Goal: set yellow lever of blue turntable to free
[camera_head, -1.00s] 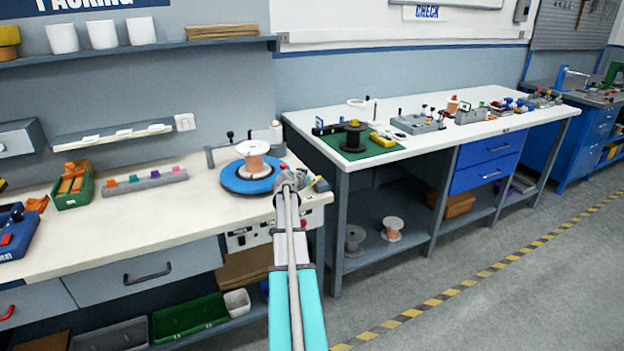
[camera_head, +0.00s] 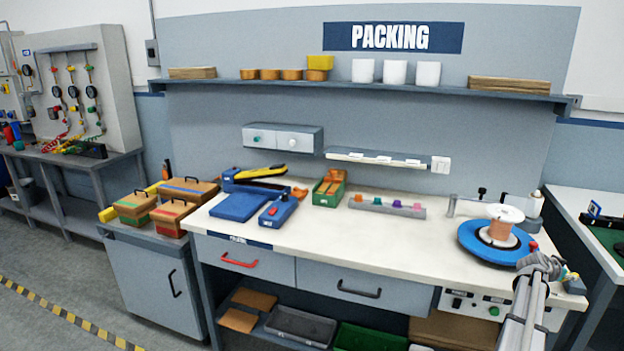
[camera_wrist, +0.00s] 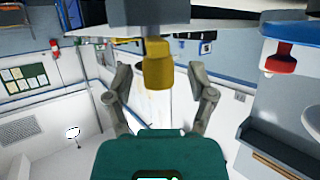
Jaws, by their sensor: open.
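The blue turntable (camera_head: 470,240) sits at the right end of the packing bench, with a copper-coloured spool (camera_head: 500,230) on it. Its edge also shows at the upper right of the wrist view (camera_wrist: 292,24). In the wrist view, a yellow lever (camera_wrist: 158,66) hangs from a grey block, between the two fingers of my gripper (camera_wrist: 160,82). The fingers are open, with a gap on each side of the lever. In the head view my gripper (camera_head: 542,264) is beside the turntable at the bench's front right corner and hides the lever's area.
A red knob (camera_wrist: 282,60) is right of the lever in the wrist view. A grey clamp post (camera_head: 452,204) stands behind the turntable. A rack of coloured pieces (camera_head: 387,206) is to its left. The middle of the bench top (camera_head: 370,235) is clear.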

